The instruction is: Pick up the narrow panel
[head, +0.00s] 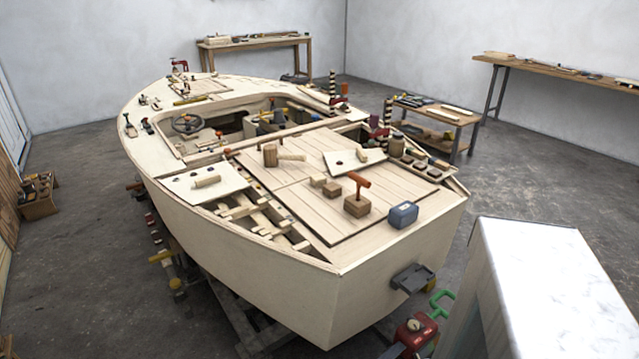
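Two pale loose panels with wooden grips lie on the boat hull, and I cannot tell for sure which is the narrow one. The smaller panel (343,167) lies on the planked deck, right of the mallet. My gripper is not in view.
On the deck stand a wooden mallet (271,155), an orange-handled tool on a block (357,204) and a blue-grey box (403,215). A red machine (414,334) sits on the floor behind the stern. A small tool table (440,117) stands right of the hull. Grey floor (540,180) is clear at right.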

